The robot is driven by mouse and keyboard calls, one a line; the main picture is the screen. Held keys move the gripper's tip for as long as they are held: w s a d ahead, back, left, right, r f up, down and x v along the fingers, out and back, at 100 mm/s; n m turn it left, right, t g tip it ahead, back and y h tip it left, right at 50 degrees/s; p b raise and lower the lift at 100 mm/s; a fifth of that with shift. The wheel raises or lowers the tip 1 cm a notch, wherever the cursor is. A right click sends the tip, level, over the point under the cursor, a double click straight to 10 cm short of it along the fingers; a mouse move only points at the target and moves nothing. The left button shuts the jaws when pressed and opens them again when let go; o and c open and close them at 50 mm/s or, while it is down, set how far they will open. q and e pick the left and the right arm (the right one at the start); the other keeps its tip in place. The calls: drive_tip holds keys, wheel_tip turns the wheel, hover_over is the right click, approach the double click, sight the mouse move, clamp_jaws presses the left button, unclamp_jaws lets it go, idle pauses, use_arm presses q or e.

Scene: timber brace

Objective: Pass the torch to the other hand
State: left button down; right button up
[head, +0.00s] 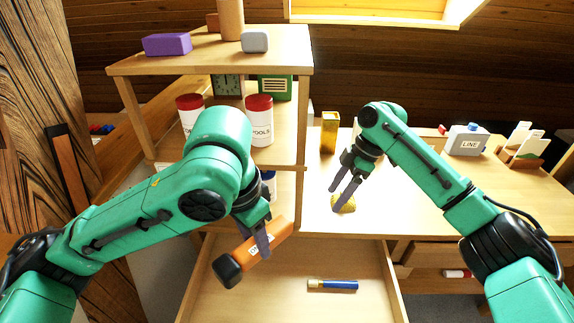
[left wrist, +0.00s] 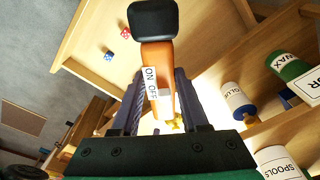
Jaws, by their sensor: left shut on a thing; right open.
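The torch (head: 270,246) is orange with a black head and a white label; it is tilted, its head toward the lower left, above the open drawer. My left gripper (head: 266,250) is shut on its orange body. In the left wrist view the torch (left wrist: 158,68) lies between the two fingers, its black head at the top and its ON OFF label showing. My right gripper (head: 337,197) is open and empty, to the right of the torch and apart from it, pointing down in front of a yellow lumpy object (head: 347,203) on the desk.
The open drawer (head: 215,300) holds a blue and yellow item (head: 333,285). A shelf (head: 120,68) with red-lidded jars (head: 259,120) stands behind my left arm. A gold container (head: 329,132) and a grey LINE box (head: 467,140) stand on the desk. The desk's middle is mostly clear.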

drive_tip(key=s+a+r+n+g, duration=0.2)
drive_tip(key=s+a+r+n, duration=0.25)
drive_tip(key=a+r, duration=0.45)
use_arm(q)
drive_tip(key=shift+s+a, duration=0.1)
drive_tip(key=shift+r, duration=0.1)
use_arm(e)
drive_tip(key=n+h, duration=0.2)
drive_tip(key=n, duration=0.4)
approach(270, 228)
drive_tip(key=x, duration=0.9)
drive_tip(key=shift+s+f, duration=0.1)
drive_tip(key=shift+f, duration=0.15)
drive_tip(key=shift+y, duration=0.3)
drive_tip(key=shift+c, duration=0.3)
clamp_jaws()
use_arm(q)
drive_tip(key=shift+c, duration=1.7)
unclamp_jaws()
